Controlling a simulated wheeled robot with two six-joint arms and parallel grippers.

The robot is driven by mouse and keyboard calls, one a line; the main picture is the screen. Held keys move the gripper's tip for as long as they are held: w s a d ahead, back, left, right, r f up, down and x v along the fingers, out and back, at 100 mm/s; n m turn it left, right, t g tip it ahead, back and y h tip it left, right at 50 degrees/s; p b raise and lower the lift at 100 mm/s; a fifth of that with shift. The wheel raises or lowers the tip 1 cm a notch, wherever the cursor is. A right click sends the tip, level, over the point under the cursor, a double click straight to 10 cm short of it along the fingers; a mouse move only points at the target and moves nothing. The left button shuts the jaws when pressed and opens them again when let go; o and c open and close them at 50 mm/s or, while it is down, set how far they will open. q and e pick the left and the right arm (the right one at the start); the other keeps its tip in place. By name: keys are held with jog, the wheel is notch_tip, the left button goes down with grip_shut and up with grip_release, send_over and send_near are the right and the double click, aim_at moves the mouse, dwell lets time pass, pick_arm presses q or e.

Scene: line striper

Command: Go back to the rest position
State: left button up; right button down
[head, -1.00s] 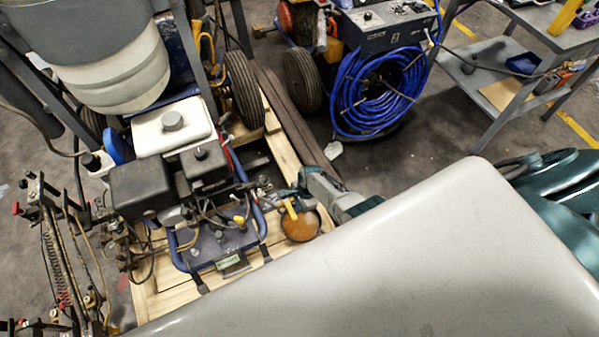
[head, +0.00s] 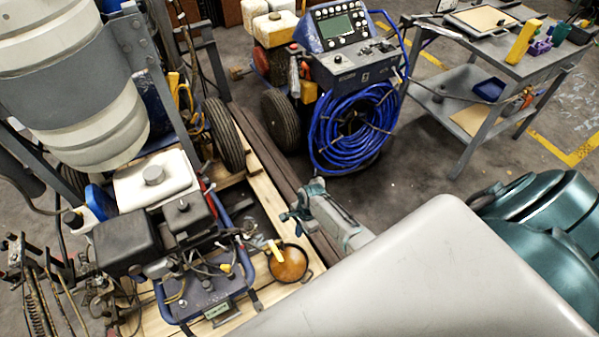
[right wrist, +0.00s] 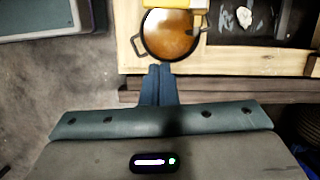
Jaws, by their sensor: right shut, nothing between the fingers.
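My right gripper (head: 288,215) is shut and empty, just behind the pan in the head view. Its closed fingers also show in the right wrist view (right wrist: 158,70), pointing at the pan's near rim. The round dark pan (head: 303,274) has side handles and an orange-brown inside, and sits on the wooden pallet beside the engine. It also shows in the right wrist view (right wrist: 170,38). A yellow object (head: 275,250) lies at the pan's edge. My left gripper is not in view.
The striper's engine (head: 125,240) and white drum (head: 70,80) stand on the left. A coiled blue hose (head: 325,130) hangs on a wheeled machine behind. A grey metal cart (head: 460,85) stands at the back right. The floor between hose and cart is open.

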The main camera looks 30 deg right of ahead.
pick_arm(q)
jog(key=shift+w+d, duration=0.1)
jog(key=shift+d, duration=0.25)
